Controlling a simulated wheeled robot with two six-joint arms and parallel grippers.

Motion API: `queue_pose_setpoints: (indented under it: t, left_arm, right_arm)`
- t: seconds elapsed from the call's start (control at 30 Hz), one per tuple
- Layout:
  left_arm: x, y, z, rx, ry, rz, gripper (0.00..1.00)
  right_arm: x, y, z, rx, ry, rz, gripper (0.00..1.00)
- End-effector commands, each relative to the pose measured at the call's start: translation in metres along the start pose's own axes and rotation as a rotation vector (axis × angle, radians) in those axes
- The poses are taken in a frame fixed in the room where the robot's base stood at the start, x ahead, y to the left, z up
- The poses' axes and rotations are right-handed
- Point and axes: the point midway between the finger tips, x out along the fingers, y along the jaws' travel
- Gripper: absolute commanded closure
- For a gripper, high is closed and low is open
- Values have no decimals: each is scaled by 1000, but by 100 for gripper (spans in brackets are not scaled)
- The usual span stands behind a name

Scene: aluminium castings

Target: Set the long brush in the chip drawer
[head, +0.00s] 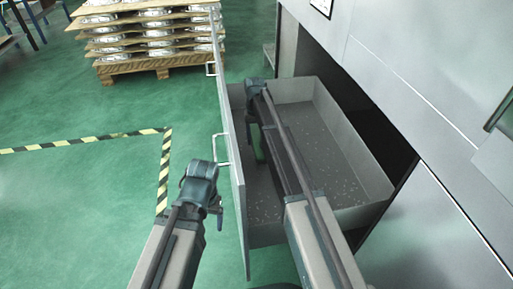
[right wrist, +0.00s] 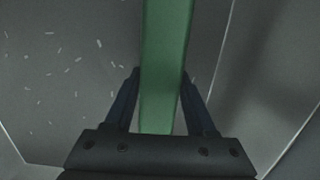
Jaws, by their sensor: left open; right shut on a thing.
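The chip drawer (head: 322,150) is a grey open bin, pulled out from the machine, with pale chips scattered on its floor. My right gripper (head: 254,122) reaches down into the drawer near its front panel. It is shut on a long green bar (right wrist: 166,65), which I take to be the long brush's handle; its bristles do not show. A bit of the green (head: 258,146) shows in the head view, partly hidden by my arm. I cannot tell whether the brush touches the drawer floor. My left gripper (head: 214,208) is open and empty, outside the drawer, left of its front panel.
The drawer's front panel (head: 234,170) stands upright with two handles (head: 221,150) on its outer side. The machine's grey body (head: 400,60) rises on the right. A pallet stack of castings (head: 150,45) stands at the back left.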

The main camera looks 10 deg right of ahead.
Motion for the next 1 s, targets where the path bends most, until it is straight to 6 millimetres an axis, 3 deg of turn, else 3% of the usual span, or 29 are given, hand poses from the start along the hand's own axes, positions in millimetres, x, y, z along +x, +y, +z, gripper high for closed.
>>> queue_pose_setpoints:
  t: [0.3,0.77,0.8,0.93,1.0]
  left_arm:
    - [36,4,-2,-1,2,0,14]
    - [41,4,-3,-1,2,0,14]
    - [39,4,-3,-1,2,0,14]
    - [39,4,-3,-1,2,0,14]
    - [39,4,-3,-1,2,0,14]
  right_arm:
    - [36,0,-4,0,0,0,100]
    - [41,0,-5,0,0,0,100]
    - [39,0,-5,0,0,0,37]
    - [38,0,-5,0,0,0,14]
    - [38,0,-5,0,0,0,14]
